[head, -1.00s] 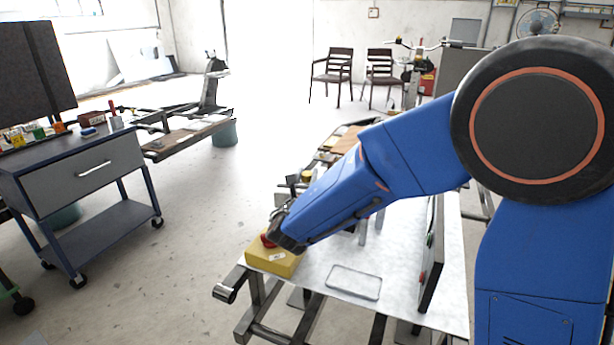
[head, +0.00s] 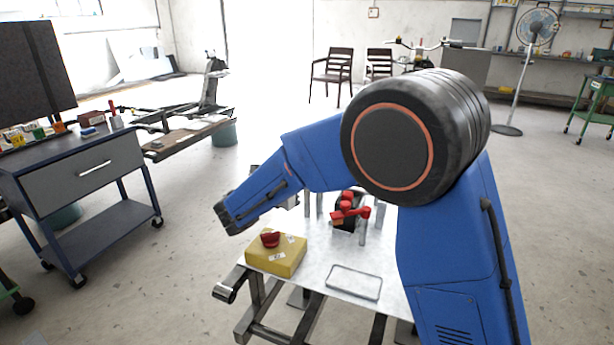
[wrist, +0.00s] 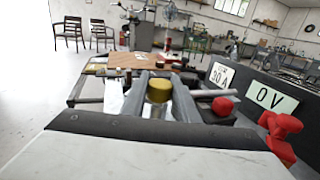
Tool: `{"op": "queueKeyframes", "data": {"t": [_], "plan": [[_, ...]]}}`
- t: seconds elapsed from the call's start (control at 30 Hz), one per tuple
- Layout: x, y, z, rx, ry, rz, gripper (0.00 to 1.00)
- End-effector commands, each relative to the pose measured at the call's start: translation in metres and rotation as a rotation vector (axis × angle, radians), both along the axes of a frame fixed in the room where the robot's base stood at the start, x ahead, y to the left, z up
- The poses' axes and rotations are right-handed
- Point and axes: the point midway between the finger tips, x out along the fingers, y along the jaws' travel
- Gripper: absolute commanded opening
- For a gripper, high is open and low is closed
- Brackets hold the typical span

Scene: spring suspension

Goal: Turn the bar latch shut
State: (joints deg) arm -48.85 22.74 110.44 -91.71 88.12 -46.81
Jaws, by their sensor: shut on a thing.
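In the wrist view my gripper (wrist: 158,100) has its two grey fingers on either side of a brass-coloured round piece (wrist: 158,88) and is shut on it. A pale metal bar (wrist: 212,93) extends right from beside the fingers. A red knob (wrist: 222,106) shows just below it. I cannot tell whether the bar joins the brass piece, or which part is the latch. In the head view my blue forearm hides most of my gripper and what it holds.
A panel labelled "0 V" (wrist: 270,98) with a red handle (wrist: 282,132) stands close at right. On the metal table (head: 335,265) are a yellow box (head: 275,262) with a red top piece, a wire-rimmed tray (head: 354,282) and a red-and-black device (head: 348,212).

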Motion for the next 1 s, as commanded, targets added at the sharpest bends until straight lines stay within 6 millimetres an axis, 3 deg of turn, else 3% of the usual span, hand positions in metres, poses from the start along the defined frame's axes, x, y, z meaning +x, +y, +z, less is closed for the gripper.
{"op": "queueKeyframes", "data": {"t": [0.5,1.0], "plan": [[0.0013,0.0007,-0.0004,0.0,-0.001,-0.436,0.05],[0.0004,-0.0001,0.0003,-0.001,0.0,-0.599,0.05]]}}
